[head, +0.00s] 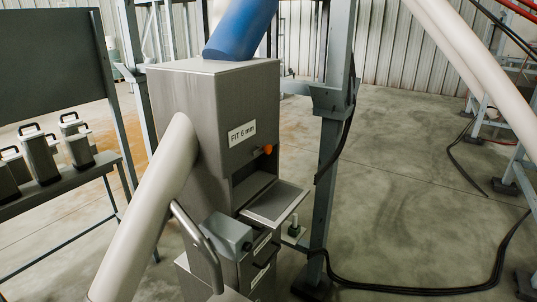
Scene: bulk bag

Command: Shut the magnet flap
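A grey metal housing (187,100) stands left of centre, with a label reading "FIT 6 mm" and an orange knob (267,149) on its front. Below the knob is a dark rectangular opening (248,185). A flat metal flap (275,203), which looks like the magnet flap, sticks out about level from the lower edge of this opening, so it stands open. The inside of the opening is in shadow. Neither of my grippers can be made out in the head view.
A blue tube (240,28) enters the housing's top. A thick beige tube (145,215) crosses its left side. A bent grey bar (197,245) is below. A grey post (330,150) stands close right. A bench (70,180) holds handled units. Black cables cross the otherwise open floor (400,200).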

